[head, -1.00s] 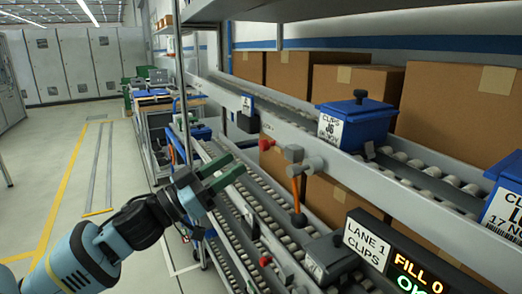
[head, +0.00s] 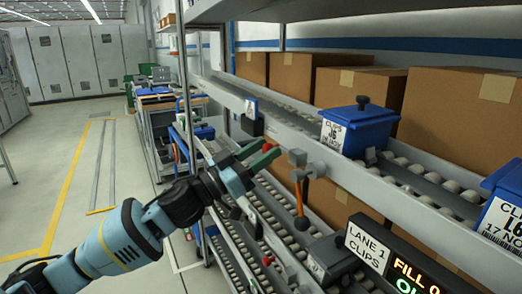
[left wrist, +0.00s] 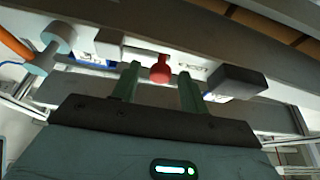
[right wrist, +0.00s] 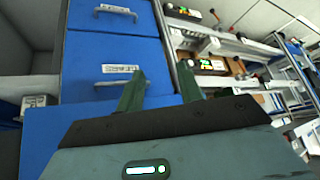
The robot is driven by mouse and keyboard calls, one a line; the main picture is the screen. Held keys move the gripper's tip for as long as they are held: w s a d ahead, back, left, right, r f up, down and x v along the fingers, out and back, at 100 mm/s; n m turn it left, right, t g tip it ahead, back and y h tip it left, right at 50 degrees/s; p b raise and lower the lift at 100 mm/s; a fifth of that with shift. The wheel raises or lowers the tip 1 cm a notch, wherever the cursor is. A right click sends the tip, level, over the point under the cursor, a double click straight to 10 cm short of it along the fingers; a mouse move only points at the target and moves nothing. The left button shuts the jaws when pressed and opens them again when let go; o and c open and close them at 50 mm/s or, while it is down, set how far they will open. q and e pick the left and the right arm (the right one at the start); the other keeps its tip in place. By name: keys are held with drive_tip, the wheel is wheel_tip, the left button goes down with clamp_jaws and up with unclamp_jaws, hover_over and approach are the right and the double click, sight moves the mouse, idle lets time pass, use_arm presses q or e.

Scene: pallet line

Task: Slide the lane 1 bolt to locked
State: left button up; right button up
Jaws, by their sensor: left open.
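The lane 1 bolt shows a round red knob on the grey rail; in the left wrist view the red knob (left wrist: 160,70) sits before a white plate with partly readable lettering. My left gripper (left wrist: 160,82) is open, one finger on each side of the knob, close to it; I cannot tell if they touch. In the head view the knob (head: 267,147) is a small red spot by the green fingertips of my left gripper (head: 259,156). The bolt's body is mostly hidden. My right gripper (right wrist: 160,82) is open and empty in front of blue drawers (right wrist: 103,60).
A grey cylinder (head: 298,157) with an orange lever (head: 299,195) is right of the knob. The lane 1 sign (head: 367,247) and lit display (head: 412,272) stand nearer. Blue clip bins (head: 358,128) stand on the upper roller lane. The aisle at left is clear.

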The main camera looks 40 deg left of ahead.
use_arm(q)
clamp_jaws()
use_arm(e)
drive_tip(key=shift+r, duration=0.1)
use_arm(q)
drive_tip(key=shift+d, duration=0.1)
